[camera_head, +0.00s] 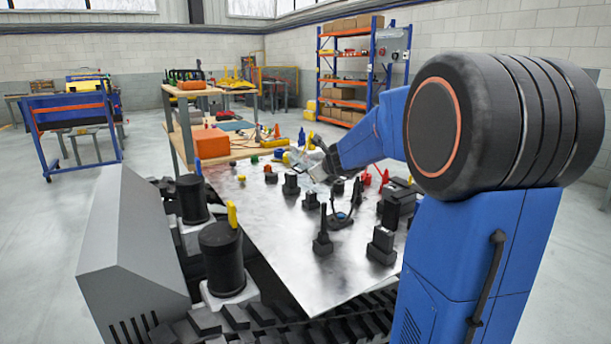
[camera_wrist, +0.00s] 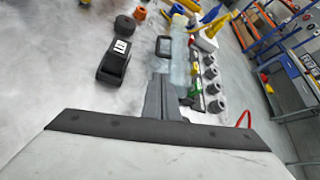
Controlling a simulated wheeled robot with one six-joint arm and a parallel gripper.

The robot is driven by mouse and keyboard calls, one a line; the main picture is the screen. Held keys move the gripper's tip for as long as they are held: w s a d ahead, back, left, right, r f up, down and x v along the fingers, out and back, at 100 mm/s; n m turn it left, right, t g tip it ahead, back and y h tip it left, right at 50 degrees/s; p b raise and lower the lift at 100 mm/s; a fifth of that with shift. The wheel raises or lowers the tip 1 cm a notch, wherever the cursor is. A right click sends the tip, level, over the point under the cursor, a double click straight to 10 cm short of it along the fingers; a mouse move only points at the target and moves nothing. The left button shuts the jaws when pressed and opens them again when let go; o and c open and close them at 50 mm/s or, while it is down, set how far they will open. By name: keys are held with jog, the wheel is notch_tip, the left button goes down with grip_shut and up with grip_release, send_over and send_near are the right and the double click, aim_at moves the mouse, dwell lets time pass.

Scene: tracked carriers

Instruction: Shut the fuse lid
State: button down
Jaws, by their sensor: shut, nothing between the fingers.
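A clear, pale panel that looks like the fuse lid (camera_wrist: 180,66) is just beyond my gripper in the wrist view. A row of small green, yellow and red fuses (camera_wrist: 195,72) shows along its right side, not covered by it. I cannot tell the lid's exact angle. My gripper (camera_wrist: 162,82) is shut and empty, with its dark fingers close to the lid's near end; I cannot tell whether they touch. In the head view my gripper (camera_head: 328,158) is over the far part of the metal table, and it partly hides the clear piece there.
Grey round knobs (camera_wrist: 210,74) line the right of the fuses. A black block with a white label (camera_wrist: 115,60) stands to the left. The metal table (camera_head: 285,240) carries several black fixtures, with bare metal at its front left. A wooden bench (camera_head: 240,150) stands behind.

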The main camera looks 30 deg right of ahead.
aim_at(307, 183)
jog(key=x, duration=0.9)
jog(key=shift+w+f, duration=0.25)
jog(key=shift+w, duration=0.1)
